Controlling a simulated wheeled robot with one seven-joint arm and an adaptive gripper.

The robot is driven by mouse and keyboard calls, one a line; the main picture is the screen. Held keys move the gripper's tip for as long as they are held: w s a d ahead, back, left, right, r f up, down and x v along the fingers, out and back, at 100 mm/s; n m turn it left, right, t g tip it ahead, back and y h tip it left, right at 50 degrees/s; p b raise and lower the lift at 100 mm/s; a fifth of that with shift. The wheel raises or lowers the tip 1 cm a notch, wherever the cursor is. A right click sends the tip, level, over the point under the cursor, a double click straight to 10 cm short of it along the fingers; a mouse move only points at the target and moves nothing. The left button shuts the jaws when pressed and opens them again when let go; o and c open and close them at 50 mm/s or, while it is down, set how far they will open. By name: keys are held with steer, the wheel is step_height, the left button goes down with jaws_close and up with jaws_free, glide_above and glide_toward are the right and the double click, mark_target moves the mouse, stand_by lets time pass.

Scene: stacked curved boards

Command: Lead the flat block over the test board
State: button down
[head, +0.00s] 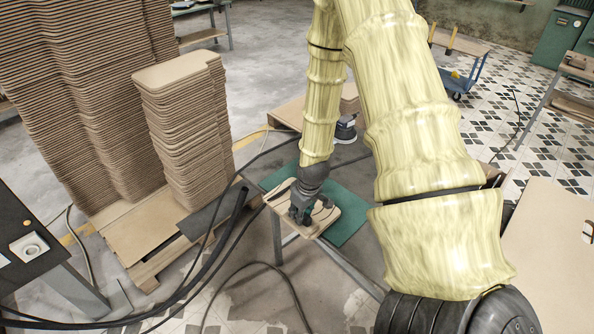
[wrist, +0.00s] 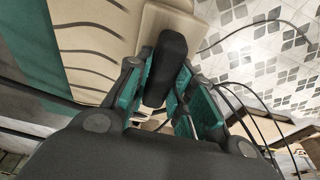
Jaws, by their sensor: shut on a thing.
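The test board (head: 280,197) is a pale tan panel lying on a stand with a green top. In the wrist view, the board (wrist: 95,48) shows several dark curved streaks. My gripper (head: 301,215) points down over the board in the head view. In the wrist view, its green fingers (wrist: 165,85) are shut on a dark, rounded, elongated flat block (wrist: 167,62). The block lies over the board's plain tan part; I cannot tell whether it touches the surface. In the head view the block is mostly hidden by my gripper.
Tall stacks of curved brown boards (head: 185,130) stand on a pallet (head: 150,268) at left. The stand's green top (head: 345,225) extends beyond the board. Black cables (head: 200,285) hang at lower left. A tan table (head: 548,235) is at right.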

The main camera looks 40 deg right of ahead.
mark_target(311, 219)
steer(key=shift+s, duration=0.55)
steer(key=shift+s+d+p, duration=0.15)
steer(key=shift+s+p, duration=0.2)
steer(key=shift+s, duration=1.15)
steer(key=shift+d, duration=0.15)
steer(key=shift+w+d+f+p, duration=0.15)
steer(key=shift+d+p, duration=0.3)
steer(key=shift+d, duration=1.4)
steer(key=shift+w+a, duration=0.1)
steer(key=shift+w, duration=1.6)
steer(key=shift+w, duration=0.1)
